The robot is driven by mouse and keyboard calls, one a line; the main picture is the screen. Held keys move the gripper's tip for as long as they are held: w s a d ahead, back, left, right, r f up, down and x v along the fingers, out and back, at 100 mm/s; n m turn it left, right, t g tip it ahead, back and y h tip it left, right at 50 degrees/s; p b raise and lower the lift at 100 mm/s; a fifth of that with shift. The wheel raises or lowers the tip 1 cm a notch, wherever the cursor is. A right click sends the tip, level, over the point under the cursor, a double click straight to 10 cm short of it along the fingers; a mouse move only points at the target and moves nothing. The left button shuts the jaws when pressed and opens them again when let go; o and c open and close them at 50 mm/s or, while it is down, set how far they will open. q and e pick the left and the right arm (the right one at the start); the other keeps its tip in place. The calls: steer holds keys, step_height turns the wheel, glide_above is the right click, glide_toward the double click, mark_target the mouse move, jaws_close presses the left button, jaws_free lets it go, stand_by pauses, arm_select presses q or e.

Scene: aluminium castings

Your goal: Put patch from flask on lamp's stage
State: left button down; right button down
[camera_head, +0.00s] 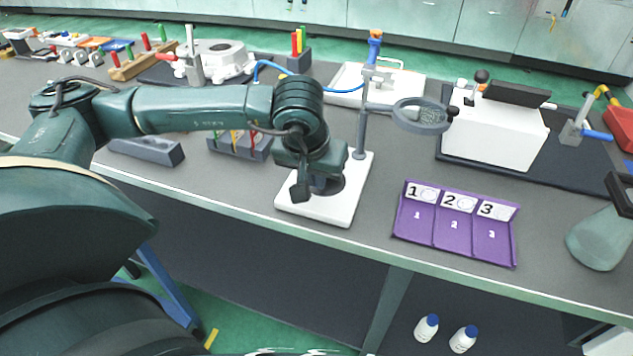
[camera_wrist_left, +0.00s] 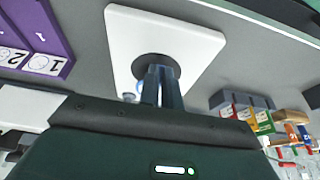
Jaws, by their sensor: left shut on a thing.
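The lamp (camera_head: 362,130) has a white base, a grey post and a round magnifier head (camera_head: 421,115). Its stage, a dark round disc (camera_wrist_left: 148,66), lies on the white base (camera_wrist_left: 190,38). My left gripper (camera_head: 303,190) points down over the base beside the stage, partly covering it. In the left wrist view its fingers (camera_wrist_left: 161,83) are together in front of the disc. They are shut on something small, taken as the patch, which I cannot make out. The greenish flask (camera_head: 597,240) is at the right edge. A dark part at its neck, possibly my right gripper (camera_head: 621,192), is cut off.
A purple tray (camera_head: 454,245) numbered 1 to 3 lies right of the lamp. A tube rack (camera_head: 240,146) and a grey block (camera_head: 146,151) are left, near my left arm. A white machine (camera_head: 493,130) stands behind. Bare bench lies between the base and the tray.

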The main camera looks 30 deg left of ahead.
arm_select(q)
steer(key=shift+f+b, duration=0.35)
steer(key=shift+f, duration=0.9)
steer(key=c, duration=1.6)
jaws_free()
steer(key=shift+r, duration=0.15)
steer(key=shift+r+p, duration=0.35)
steer(key=shift+r, duration=0.15)
steer(key=v, duration=1.1)
steer(key=shift+s+r, duration=0.15)
